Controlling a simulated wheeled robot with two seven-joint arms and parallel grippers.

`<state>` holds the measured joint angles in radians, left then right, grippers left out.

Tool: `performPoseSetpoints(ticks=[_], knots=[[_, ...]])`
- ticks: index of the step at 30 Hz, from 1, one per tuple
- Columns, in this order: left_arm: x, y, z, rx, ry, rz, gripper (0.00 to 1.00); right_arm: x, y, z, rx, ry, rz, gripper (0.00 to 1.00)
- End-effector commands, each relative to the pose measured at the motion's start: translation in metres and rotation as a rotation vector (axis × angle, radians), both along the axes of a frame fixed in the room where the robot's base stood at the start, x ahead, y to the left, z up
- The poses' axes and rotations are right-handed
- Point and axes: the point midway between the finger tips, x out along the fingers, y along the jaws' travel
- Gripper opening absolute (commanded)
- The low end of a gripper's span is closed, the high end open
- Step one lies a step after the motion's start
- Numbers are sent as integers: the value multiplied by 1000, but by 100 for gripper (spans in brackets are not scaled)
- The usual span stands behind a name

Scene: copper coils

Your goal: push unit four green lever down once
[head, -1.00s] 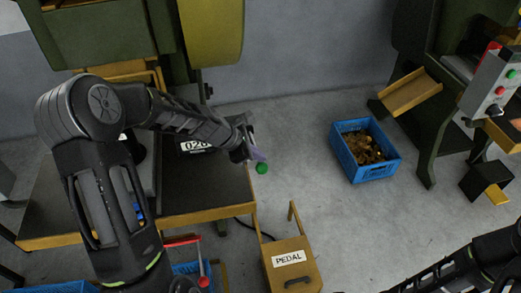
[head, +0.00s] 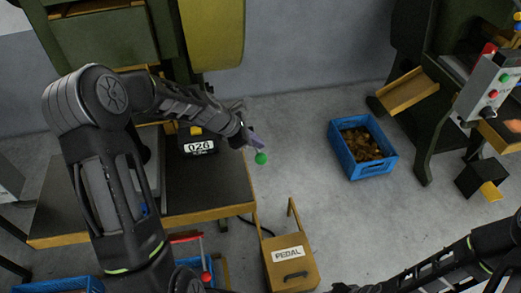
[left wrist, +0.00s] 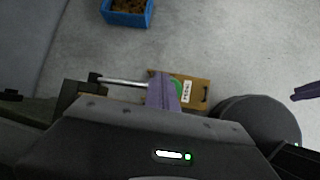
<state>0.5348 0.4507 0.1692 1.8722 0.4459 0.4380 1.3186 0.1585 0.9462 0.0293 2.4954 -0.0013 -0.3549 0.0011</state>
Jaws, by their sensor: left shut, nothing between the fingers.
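The green lever knob (head: 261,158) shows in the head view at the right end of the left press's table. In the left wrist view the green knob (left wrist: 177,87) is partly hidden behind my purple fingers, with a bright metal rod (left wrist: 122,82) running to it from the left. My left gripper (head: 252,142) is shut and empty, its fingertips at the knob, just above it in the picture. I cannot tell whether they touch. My right arm enters at the lower right of the head view; its gripper is mostly cut off by the bottom edge.
The left press carries a plate reading 026 (head: 199,147). A wooden PEDAL box (head: 290,270) stands on the floor below the knob. A blue crate (head: 372,171) with copper-coloured pieces stands to the right. A grey control box (head: 490,86) is on the right machine. Floor between is clear.

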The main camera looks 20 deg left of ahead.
Motion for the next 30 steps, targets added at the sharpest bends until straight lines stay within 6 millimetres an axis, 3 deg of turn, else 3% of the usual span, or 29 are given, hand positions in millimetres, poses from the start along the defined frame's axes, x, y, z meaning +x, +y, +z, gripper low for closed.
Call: performPoseSetpoints(ticks=[11,24,30], knots=[[1,0,3,0,0,0,0,0,0,2,0,0,0,36],[11,8,41,0,0,0,0,0,0,40,0,0,0,36],[14,10,48,-1,0,-1,0,0,0,46,0,0,0,36]])
